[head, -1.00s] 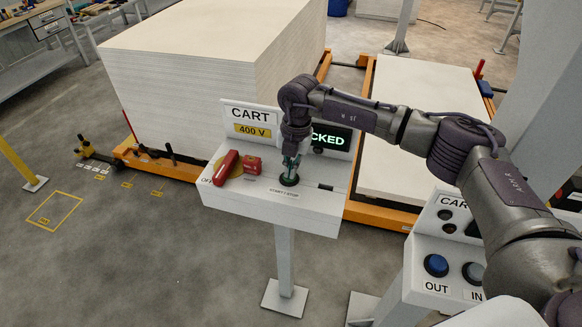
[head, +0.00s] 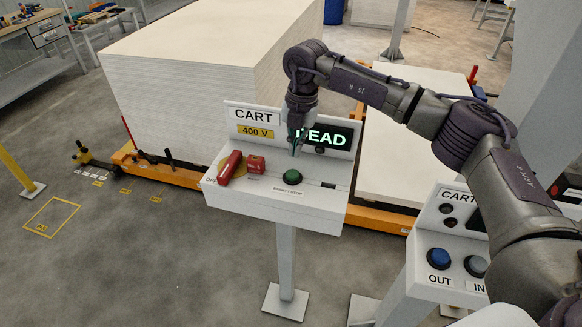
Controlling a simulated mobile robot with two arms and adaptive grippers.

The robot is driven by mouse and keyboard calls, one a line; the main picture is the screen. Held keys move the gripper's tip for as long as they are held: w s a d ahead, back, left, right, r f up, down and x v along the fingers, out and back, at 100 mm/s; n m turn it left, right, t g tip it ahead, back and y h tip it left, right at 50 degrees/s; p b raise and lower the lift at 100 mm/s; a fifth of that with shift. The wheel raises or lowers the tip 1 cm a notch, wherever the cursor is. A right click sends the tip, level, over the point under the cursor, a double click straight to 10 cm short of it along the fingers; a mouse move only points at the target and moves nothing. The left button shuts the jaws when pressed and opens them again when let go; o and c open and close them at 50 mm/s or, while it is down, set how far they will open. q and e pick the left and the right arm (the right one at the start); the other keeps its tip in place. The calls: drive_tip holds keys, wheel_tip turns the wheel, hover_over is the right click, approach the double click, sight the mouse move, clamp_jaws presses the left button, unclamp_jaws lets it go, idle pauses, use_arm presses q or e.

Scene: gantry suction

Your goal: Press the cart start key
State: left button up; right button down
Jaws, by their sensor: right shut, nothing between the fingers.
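The cart control panel (head: 310,205) stands on a white post in the middle of the head view. Its green round start/stop button (head: 292,177) shows uncovered on the sloped top. My left gripper is not in view.
A red handle (head: 230,166) and a small red block (head: 256,165) sit left of the button. A second panel (head: 432,285) with OUT and IN buttons stands at the lower right, near my right arm. A large pale sheet stack (head: 190,75) stands behind.

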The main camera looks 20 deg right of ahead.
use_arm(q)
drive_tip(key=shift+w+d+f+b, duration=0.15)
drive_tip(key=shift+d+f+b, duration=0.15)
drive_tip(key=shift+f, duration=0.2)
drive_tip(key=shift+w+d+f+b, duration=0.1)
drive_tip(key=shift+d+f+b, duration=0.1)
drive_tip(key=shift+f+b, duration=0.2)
use_arm(e)
drive_tip(key=r, duration=0.3)
drive_tip(key=d+r, duration=0.1)
drive_tip(key=r, duration=0.1)
drive_tip(key=shift+w+r, duration=0.25)
drive_tip(key=shift+r, duration=0.05)
drive_tip(key=shift+w+d+f, duration=0.1)
drive_tip(key=shift+d, duration=0.05)
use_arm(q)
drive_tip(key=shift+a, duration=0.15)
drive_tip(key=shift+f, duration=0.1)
